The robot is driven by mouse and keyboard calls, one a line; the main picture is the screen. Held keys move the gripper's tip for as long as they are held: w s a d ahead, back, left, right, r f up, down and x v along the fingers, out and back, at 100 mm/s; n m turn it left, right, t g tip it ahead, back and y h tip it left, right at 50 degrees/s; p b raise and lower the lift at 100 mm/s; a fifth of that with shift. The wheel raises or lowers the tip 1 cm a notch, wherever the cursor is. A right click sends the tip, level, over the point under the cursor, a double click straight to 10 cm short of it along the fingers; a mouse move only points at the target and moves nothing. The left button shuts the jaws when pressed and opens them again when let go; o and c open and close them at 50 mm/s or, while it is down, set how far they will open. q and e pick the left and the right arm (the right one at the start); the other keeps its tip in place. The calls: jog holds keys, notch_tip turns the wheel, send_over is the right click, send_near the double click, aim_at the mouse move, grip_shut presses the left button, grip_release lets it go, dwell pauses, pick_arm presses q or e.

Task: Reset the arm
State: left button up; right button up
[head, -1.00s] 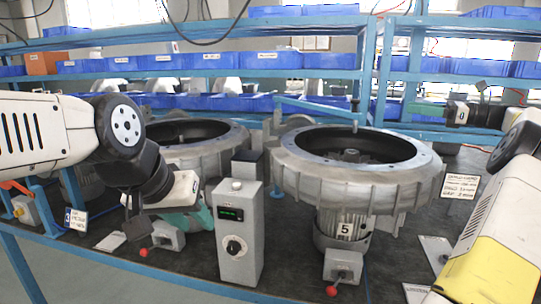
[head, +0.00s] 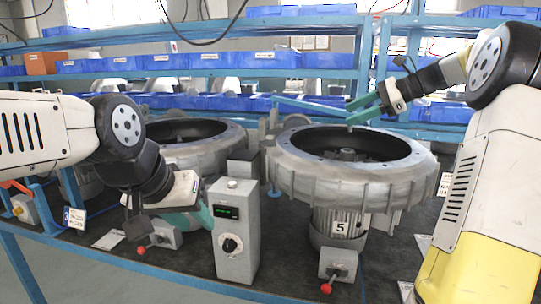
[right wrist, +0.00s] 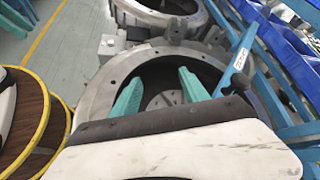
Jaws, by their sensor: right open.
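The blue swing arm (head: 308,104) reaches across the back of the right blower housing (head: 350,185), its free end near my right gripper. In the right wrist view the arm (right wrist: 246,45) carries a small label and a dark end, right of my fingers. My right gripper (head: 350,114) is open and empty above the housing's ring. In the right wrist view its two green fingers (right wrist: 160,90) are apart over the round opening. I cannot tell whether it touches the arm. My left gripper (head: 203,214) is low beside the control box, its fingers mostly hidden.
A grey control box (head: 236,230) with a green display and a black knob stands in front. A second blower housing (head: 200,157) is at left. Red-knobbed levers (head: 326,288) stand near the front edge. Blue bins (head: 225,60) fill the racks behind.

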jog(key=s+a+f+n+h, duration=0.2)
jog(key=s+a+n+h, duration=0.15)
jog(key=s+a, duration=0.35)
jog(key=s+a+f+n+h, duration=0.1)
jog(key=s+f+n, duration=0.3)
jog(key=s, duration=0.4)
jog(key=s+f+n+h, duration=0.2)
jog(key=s+f+n, duration=0.2)
jog(key=s+n, duration=0.2)
jog(key=s+a+f+n+h, duration=0.1)
jog(key=s+f+n, duration=0.3)
jog(key=s, duration=0.6)
jog(key=shift+a+n+t+h, duration=0.3)
jog(key=shift+n+t+h, duration=0.1)
jog(key=shift+n+h, duration=0.05)
